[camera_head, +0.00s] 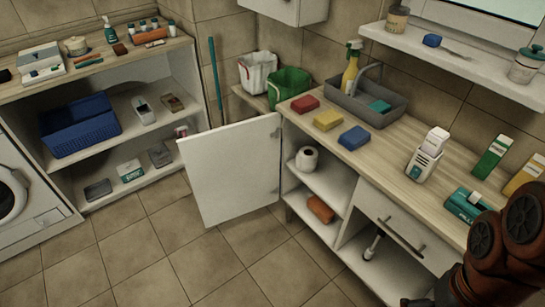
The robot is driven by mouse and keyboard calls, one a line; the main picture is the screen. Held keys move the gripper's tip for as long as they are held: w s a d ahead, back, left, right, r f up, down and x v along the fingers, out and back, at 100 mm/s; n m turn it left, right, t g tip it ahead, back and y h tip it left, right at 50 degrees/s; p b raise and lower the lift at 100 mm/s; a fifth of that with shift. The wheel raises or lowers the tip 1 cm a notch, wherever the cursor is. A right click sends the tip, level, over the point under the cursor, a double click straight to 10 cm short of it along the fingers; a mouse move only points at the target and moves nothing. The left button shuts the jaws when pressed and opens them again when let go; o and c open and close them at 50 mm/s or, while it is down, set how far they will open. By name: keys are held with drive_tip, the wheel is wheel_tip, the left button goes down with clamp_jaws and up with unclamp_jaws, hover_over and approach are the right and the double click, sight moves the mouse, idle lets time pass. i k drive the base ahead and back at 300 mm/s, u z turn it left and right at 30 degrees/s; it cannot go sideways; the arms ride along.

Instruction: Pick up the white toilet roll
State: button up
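The white toilet roll (307,159) stands upright on the upper shelf inside the open cabinet under the counter, near its left side. Its round top with the core hole faces up. The white cabinet door (230,172) is swung wide open to the left, so the roll is in plain view. My arm shows at the lower right, well apart from the roll. Only a dark sliver at the bottom edge may be part of my gripper; its fingers are not visible.
An orange-brown roll-shaped item (320,209) lies on the shelf below. The wooden counter (388,150) above carries sponges, a grey caddy (366,104) and a white dispenser (426,156). A drawer (405,226) is to the right. The tiled floor (270,255) before the cabinet is clear.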

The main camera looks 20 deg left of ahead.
sight(307, 158)
drive_tip(key=u, duration=2.7)
drive_tip(key=i, duration=1.05)
drive_tip(key=z, duration=1.35)
